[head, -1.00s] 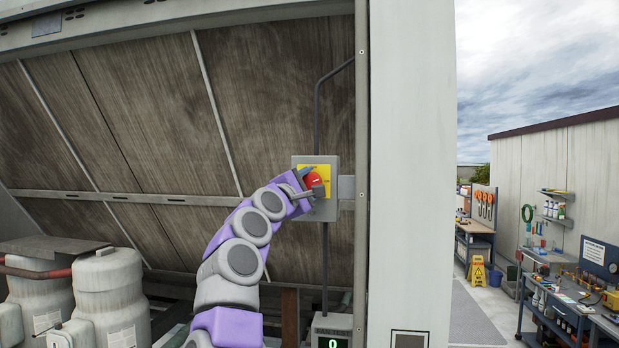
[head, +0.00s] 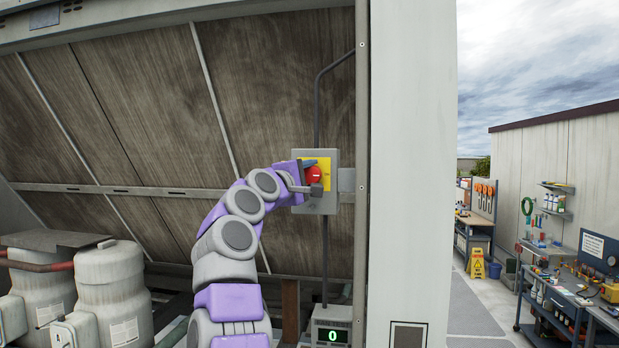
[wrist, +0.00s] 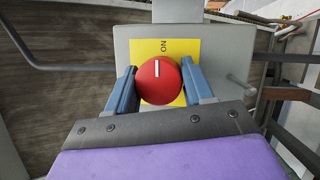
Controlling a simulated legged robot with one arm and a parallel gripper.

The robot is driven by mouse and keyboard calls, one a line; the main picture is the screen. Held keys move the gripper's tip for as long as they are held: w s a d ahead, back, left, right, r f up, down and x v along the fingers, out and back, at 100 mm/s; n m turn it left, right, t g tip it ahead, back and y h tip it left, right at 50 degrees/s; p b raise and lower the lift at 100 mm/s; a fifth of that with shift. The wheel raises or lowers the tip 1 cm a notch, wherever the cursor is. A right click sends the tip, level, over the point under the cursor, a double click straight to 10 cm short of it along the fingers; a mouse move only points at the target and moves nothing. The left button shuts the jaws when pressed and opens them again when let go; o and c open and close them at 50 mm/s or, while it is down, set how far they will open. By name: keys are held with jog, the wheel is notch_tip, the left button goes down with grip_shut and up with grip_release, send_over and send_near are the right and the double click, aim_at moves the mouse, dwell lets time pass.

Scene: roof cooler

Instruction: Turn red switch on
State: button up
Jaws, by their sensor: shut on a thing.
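The red switch (head: 314,173) is a round knob on a yellow plate (head: 327,166), set on a grey box (head: 331,203). In the wrist view the red switch (wrist: 159,81) has a white mark pointing toward the word "ON" on the yellow plate (wrist: 165,52), as seen there. My gripper (wrist: 158,88) has its blue fingers on both sides of the knob and is shut on it. In the head view my gripper (head: 306,175) reaches the box from the left and hides part of the knob and plate.
A white post (head: 412,150) stands right of the box. A display box (head: 332,325) showing 0 is below. White tanks (head: 112,285) stand at lower left. A workbench (head: 570,295) is far right.

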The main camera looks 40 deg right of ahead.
jog(key=shift+d+f, duration=0.1)
jog(key=shift+f, duration=0.25)
jog(key=o, duration=1)
jog(key=shift+w+r, duration=0.15)
jog(key=shift+r, duration=0.05)
jog(key=shift+s+a+f+b, duration=0.15)
jog(key=shift+s+a+b, duration=0.1)
jog(key=shift+a+b, duration=0.3)
jog(key=b+v, duration=0.6)
jog(key=v, duration=1)
jog(key=shift+a, duration=0.25)
jog(key=shift+w, duration=0.1)
